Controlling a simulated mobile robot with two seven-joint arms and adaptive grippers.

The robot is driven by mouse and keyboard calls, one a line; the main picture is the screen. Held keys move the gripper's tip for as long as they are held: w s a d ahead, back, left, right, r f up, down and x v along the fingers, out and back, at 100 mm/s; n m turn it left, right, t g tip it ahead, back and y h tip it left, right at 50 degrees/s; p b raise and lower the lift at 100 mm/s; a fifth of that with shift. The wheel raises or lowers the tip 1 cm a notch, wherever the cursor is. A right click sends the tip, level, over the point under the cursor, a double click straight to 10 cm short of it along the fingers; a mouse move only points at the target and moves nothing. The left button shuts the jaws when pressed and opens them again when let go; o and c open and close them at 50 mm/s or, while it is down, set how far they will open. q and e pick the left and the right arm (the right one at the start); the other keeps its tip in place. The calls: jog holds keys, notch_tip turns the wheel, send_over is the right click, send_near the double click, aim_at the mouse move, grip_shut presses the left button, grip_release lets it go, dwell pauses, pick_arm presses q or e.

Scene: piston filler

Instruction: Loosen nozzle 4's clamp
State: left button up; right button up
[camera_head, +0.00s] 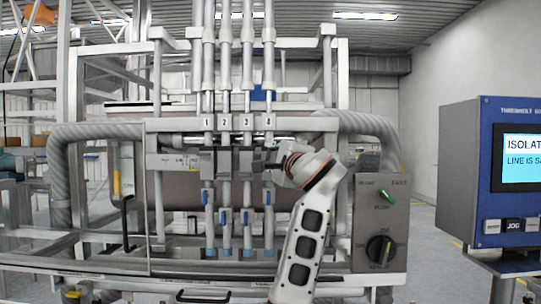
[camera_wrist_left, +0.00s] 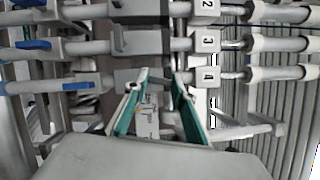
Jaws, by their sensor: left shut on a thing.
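Nozzle 4 (camera_head: 269,220) is the rightmost of the upright nozzles in the head view. Its number plate (camera_head: 268,123) is above, and in the left wrist view the 4 plate (camera_wrist_left: 209,77) is right of the clamp. Nozzle 4's clamp is a dark grey block (camera_wrist_left: 128,76), partly covered by my fingers. My left gripper (camera_head: 273,164) is at that clamp, coming from the right side in the head view. Its green-padded fingers (camera_wrist_left: 160,82) are shut on the clamp's handle, which is mostly hidden between them. My right gripper is in neither view.
Neighbouring nozzle 3 has its own clamp (camera_wrist_left: 140,42) close beside. Blue levers (camera_head: 247,217) sit lower on the nozzles. A grey control box (camera_head: 380,215) with a green switch and black dial stands right of my arm. A blue-framed screen panel (camera_head: 490,180) is far right.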

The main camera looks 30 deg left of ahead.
pick_arm(q)
jog(key=shift+n+g+h, duration=0.3)
jog(key=shift+n+g, duration=0.1)
jog(key=shift+n, duration=0.9)
jog(key=o, duration=1.1)
jog(key=shift+r, duration=0.1)
